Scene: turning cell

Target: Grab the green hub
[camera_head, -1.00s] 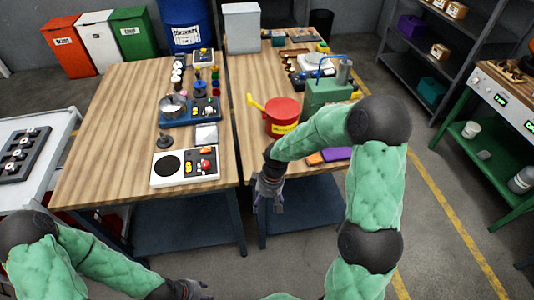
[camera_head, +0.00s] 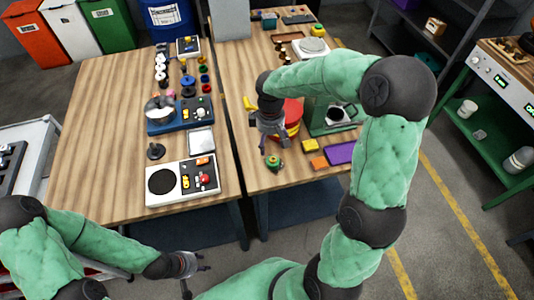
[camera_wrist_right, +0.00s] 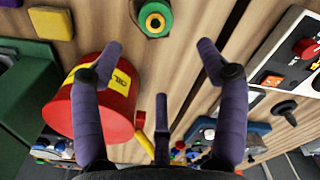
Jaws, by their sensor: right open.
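The green hub (camera_head: 273,163), a short green cylinder with a yellow ring round its bore, is on the near part of the right wooden table. It also shows at the top of the right wrist view (camera_wrist_right: 153,19), ahead of and between the spread fingers. My right gripper (camera_head: 271,143) is open and empty, just above and behind the hub in the head view; they look apart. My left gripper (camera_head: 200,273) is low at the front, away from the tables, with fingers spread and nothing in them.
A red can (camera_head: 293,117) stands right behind the right gripper; the wrist view shows it close beside a finger (camera_wrist_right: 102,108). Yellow (camera_head: 309,146), orange (camera_head: 319,162) and purple (camera_head: 341,153) blocks lie right of the hub. A white control panel (camera_head: 181,182) is on the left table.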

